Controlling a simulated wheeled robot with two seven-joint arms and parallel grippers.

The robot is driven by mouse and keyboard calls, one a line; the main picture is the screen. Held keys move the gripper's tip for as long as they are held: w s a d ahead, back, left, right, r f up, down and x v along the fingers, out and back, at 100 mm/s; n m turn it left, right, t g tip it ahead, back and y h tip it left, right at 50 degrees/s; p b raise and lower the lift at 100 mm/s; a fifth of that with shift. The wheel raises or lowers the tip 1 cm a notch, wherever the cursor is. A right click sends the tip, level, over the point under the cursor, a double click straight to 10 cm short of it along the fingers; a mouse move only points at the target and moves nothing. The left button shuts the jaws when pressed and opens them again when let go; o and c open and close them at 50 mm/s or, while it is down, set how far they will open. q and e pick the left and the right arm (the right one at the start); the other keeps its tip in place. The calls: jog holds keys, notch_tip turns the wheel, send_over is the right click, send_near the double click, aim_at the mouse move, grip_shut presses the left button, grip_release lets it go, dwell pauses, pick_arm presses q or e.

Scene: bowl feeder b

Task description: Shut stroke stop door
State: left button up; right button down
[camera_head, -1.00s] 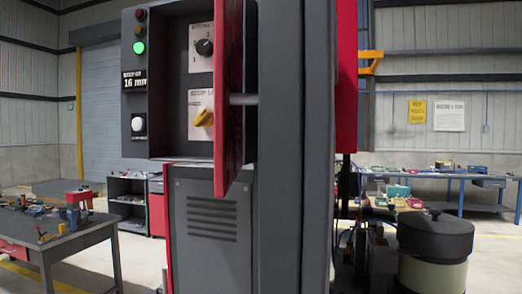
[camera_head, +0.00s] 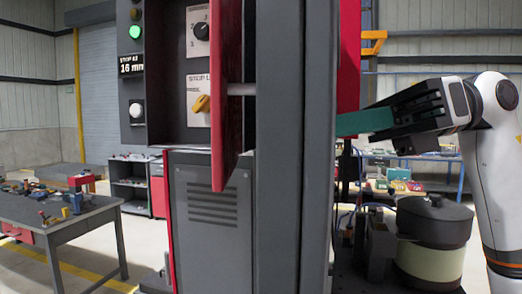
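The stop door (camera_head: 227,95) is a red panel on the front of the grey control cabinet. It stands open, seen nearly edge-on, with a grey bar-like handle (camera_head: 242,89) on its right face. The recess beside it shows a black knob (camera_head: 201,31) and a yellow knob (camera_head: 201,103). My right gripper (camera_head: 375,121) is to the right of the door, beyond the grey column, not touching the door. A flat teal piece extends left from its black body and runs behind the column. I cannot tell whether this is a finger or something held. My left gripper is not in view.
The thick grey column (camera_head: 290,150) stands between the door and my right gripper. A dark-lidded bowl feeder (camera_head: 433,225) stands below my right arm. A workbench (camera_head: 75,225) with small parts is at the left. The space in front of the door looks clear.

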jog(key=s+d+r+t+h, duration=0.2)
jog(key=s+d+t+h, duration=0.2)
jog(key=p, duration=0.3)
send_near(227, 178)
notch_tip(227, 178, down, 3)
jog(key=a, duration=0.2)
jog(key=a+p, duration=0.2)
jog(key=a, duration=0.1)
jog(key=shift+w+g, duration=0.2)
jog(key=shift+g, duration=0.1)
jog(key=shift+a, duration=0.3)
